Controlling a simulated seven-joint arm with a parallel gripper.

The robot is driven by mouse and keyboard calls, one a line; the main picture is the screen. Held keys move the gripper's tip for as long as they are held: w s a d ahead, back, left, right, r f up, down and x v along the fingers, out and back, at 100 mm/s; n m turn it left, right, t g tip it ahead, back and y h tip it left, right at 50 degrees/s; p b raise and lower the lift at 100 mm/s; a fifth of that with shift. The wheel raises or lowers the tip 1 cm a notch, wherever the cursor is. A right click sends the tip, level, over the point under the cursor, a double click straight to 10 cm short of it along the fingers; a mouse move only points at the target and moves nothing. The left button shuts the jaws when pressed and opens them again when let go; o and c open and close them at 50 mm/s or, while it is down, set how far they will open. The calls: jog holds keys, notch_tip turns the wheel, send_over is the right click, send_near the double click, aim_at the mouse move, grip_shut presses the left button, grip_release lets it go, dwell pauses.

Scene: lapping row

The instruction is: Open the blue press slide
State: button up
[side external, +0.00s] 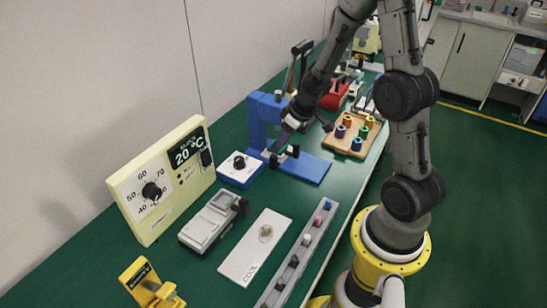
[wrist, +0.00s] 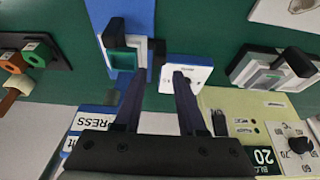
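The blue press (side external: 257,122) stands on the green bench near the wall, its flat blue base (side external: 310,168) reaching toward the front edge. In the wrist view its PRESS label (wrist: 90,124) shows upside down, and a blue strip of base (wrist: 139,14) shows at the top. A pale-framed part with a black upright block (wrist: 115,32) sits on that strip; I cannot tell how far the slide is out. My gripper (side external: 284,148) is at the press, over its base. In the wrist view my gripper (wrist: 157,76) has its fingers apart, with nothing visible between them.
A small blue box with a black dial (side external: 239,164) stands close left of the press. A cream temperature panel (side external: 160,182) is farther left. A wooden tray of colored spools (side external: 350,134) lies right. A grey testing device (side external: 210,222) and white COOL plate (side external: 254,248) lie in front.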

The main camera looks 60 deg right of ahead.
aim_at(274, 156)
jog(key=shift+x, duration=4.1)
grip_shut()
